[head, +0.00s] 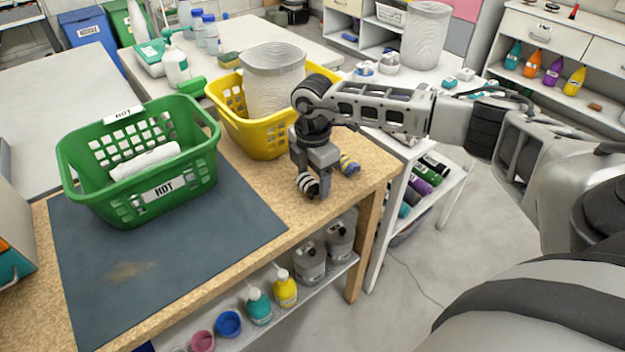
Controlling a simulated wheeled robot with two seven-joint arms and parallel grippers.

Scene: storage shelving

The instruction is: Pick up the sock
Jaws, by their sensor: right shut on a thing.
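My right gripper (314,187) reaches down over the right part of the wooden table, in front of the yellow basket. It is shut on a small dark-and-white striped bundle (307,184), which looks like a rolled sock. The bundle is at or just above the tabletop; I cannot tell which. Another small bundle, blue and yellow (348,165), lies on the table just right of the gripper. The fingers partly hide the striped bundle. My left gripper is not in view.
The yellow basket (262,142) holds a grey-white bin (272,85). The table's right edge is close to the gripper. Bottles stand on the shelf below.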

